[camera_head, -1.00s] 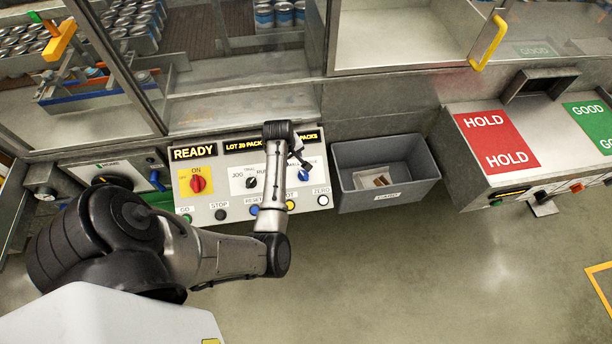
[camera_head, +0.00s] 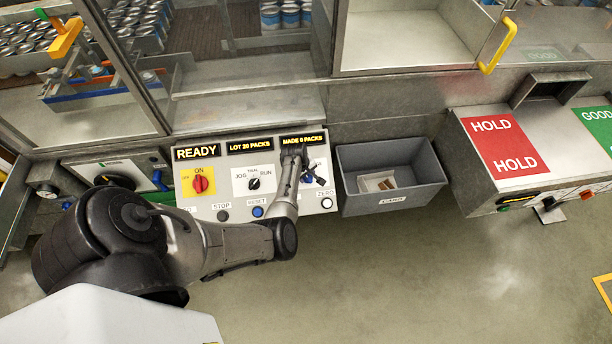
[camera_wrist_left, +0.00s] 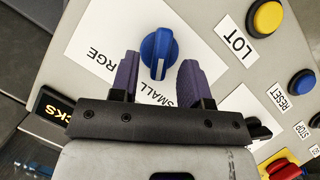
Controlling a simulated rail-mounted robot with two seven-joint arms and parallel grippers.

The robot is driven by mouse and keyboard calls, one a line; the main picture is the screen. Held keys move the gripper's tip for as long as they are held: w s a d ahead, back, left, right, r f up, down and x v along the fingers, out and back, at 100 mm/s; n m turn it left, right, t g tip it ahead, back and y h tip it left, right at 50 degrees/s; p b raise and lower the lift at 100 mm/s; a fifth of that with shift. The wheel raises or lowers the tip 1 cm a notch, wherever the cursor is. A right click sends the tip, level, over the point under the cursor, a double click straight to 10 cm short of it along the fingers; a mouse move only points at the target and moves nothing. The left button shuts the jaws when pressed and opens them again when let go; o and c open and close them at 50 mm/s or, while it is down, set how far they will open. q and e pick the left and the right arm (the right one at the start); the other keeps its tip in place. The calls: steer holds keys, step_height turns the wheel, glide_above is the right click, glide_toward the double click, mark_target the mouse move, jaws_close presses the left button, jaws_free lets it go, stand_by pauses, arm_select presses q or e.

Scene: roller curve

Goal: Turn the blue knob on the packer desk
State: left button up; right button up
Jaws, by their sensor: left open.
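The blue knob (camera_wrist_left: 158,55) sits on a white label with SMALL and LARGE on the packer desk (camera_head: 222,203). In the left wrist view my left gripper (camera_wrist_left: 158,75) is open, with one dark purple finger on each side of the knob and a gap showing beside it. I cannot tell whether either finger touches it. In the head view the blue knob (camera_head: 308,178) is mostly hidden behind my left gripper (camera_head: 312,176) at the desk's right side. My right gripper is not in view.
The desk also carries a red ON switch (camera_head: 200,184), a black selector (camera_head: 254,184) and a row of push buttons, including a blue RESET button (camera_head: 257,212). A grey bin (camera_head: 388,205) stands right of the desk. A glass-fronted machine rises behind it.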

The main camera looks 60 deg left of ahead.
arm_select(q)
steer(key=shift+w+f, duration=0.15)
steer(key=shift+f, duration=0.4)
steer(key=shift+c, duration=0.4)
steer(key=shift+f, duration=0.1)
jaws_close()
